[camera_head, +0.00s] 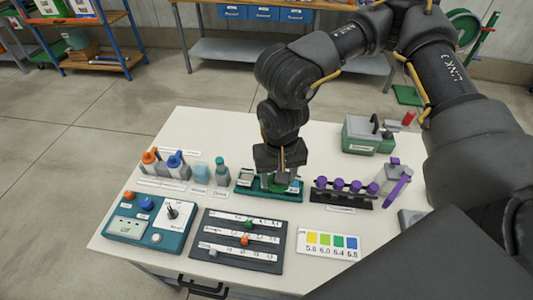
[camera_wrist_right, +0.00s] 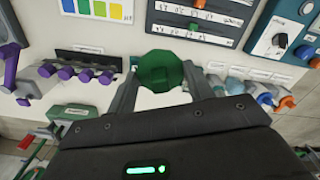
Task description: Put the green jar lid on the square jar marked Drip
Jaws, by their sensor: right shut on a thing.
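My right gripper (camera_head: 281,174) is shut on the green jar lid (camera_wrist_right: 161,70). In the right wrist view the lid is a faceted green disc between the two fingers (camera_wrist_right: 163,90). In the head view the gripper points down over a teal tray (camera_head: 262,195), and the lid shows only in part below it. I cannot tell whether the lid touches the tray. Small jars (camera_head: 201,174) stand left of the tray, with labels too small to read. I cannot make out which jar is marked Drip. My left gripper is not in view.
Orange- and blue-topped bottles (camera_head: 152,160) stand at the left. A rack with purple knobs (camera_head: 340,195) is right of the tray. A dark slider board (camera_head: 238,240), a teal control box (camera_head: 150,222) and a colour chart (camera_head: 331,243) lie in front. A green case (camera_head: 362,135) is behind.

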